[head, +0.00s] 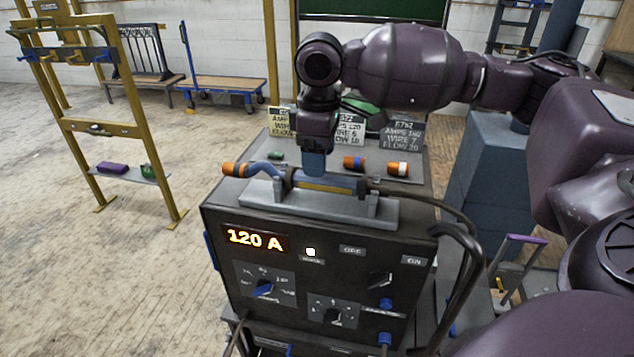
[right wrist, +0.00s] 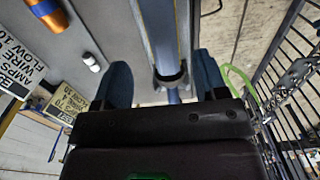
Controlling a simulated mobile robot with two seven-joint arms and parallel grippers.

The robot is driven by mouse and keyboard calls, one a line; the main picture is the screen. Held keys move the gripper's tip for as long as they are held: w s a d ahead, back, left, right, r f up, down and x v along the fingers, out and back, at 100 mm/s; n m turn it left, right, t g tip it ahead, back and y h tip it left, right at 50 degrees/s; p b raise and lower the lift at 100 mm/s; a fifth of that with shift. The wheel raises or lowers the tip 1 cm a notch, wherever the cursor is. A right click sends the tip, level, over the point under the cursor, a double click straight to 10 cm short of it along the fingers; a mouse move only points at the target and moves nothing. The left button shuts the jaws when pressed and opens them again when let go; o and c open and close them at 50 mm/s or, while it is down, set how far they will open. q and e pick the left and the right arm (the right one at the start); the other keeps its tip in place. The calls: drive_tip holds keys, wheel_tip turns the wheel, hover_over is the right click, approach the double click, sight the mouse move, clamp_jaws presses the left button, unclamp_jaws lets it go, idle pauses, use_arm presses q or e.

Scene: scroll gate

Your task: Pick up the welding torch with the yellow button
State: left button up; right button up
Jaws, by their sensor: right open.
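The welding torch (head: 343,181) lies in a grey cradle (head: 275,200) on top of the dark welding machine (head: 222,221). It has an orange nozzle at the left, a bent blue neck and a blue handle with a yellow strip. A dark cable leaves its right end. My right gripper (head: 314,163) points down over the handle and hides part of it. In the right wrist view my right gripper (right wrist: 161,78) is open, its two blue fingers apart, with the torch handle (right wrist: 160,30) showing between them. I cannot tell whether they touch it. My left gripper is not in view.
Loose orange-ended parts (head: 353,164) and setting cards (head: 402,138) stand behind the cradle on the machine top. The front panel (head: 300,270) reads 120 A. A yellow frame (head: 112,128) stands at left. Open floor lies between it and the machine.

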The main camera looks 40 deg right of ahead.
drive_tip(key=f, duration=0.2)
drive_tip(key=f+b, duration=0.1)
drive_tip(key=f, duration=0.1)
drive_tip(key=shift+s+a+f, duration=0.15)
drive_tip(key=shift+s, duration=0.05)
drive_tip(key=shift+f, duration=0.35)
drive_tip(key=c, duration=1)
drive_tip(key=shift+c, duration=0.4)
wheel_tip(320, 180, up, 10)
drive_tip(key=shift+f+p, duration=0.15)
drive_tip(key=shift+p, duration=0.85)
use_arm(q)
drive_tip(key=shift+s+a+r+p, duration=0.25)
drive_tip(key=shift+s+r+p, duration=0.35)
drive_tip(key=shift+p, duration=0.35)
use_arm(e)
wheel_tip(320, 180, up, 10)
drive_tip(key=shift+r, duration=0.25)
